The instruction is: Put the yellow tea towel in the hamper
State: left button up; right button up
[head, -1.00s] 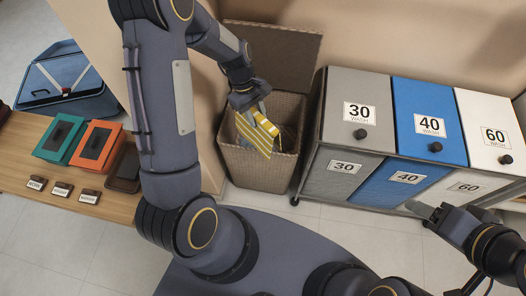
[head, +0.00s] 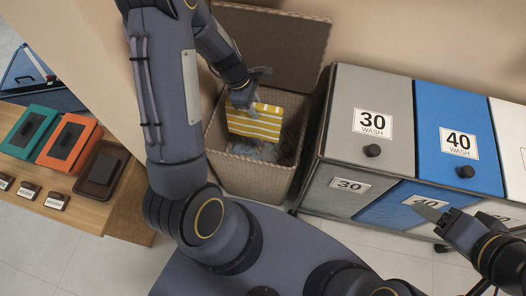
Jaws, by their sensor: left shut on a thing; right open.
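The yellow tea towel (head: 254,122) with white stripes hangs from my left gripper (head: 246,103), which is shut on its upper edge. The towel is over the open mouth of the wicker hamper (head: 252,178), inside its rim as seen from above. I cannot tell how far below the rim it hangs. Greyish-blue cloth (head: 262,152) lies in the hamper below the towel. The hamper's lid (head: 270,45) stands open behind it. My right gripper (head: 430,212) is open and empty, at the lower right in front of the wash bins.
Grey (head: 372,115), blue (head: 455,135) and white wash bins stand right of the hamper. A wooden bench (head: 75,205) at left holds a green box (head: 30,132), an orange box (head: 68,143), a brown tray (head: 101,170) and small labels. A wall corner separates bench and hamper.

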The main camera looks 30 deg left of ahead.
pick_arm(q)
notch_tip(320, 180, down, 26)
jog(key=w+b, duration=0.1)
jog(key=b, duration=1.8)
jog(key=shift+b, duration=0.35)
jog(key=shift+f, duration=0.1)
jog(key=shift+f, duration=0.15)
jog(key=o, duration=1.1)
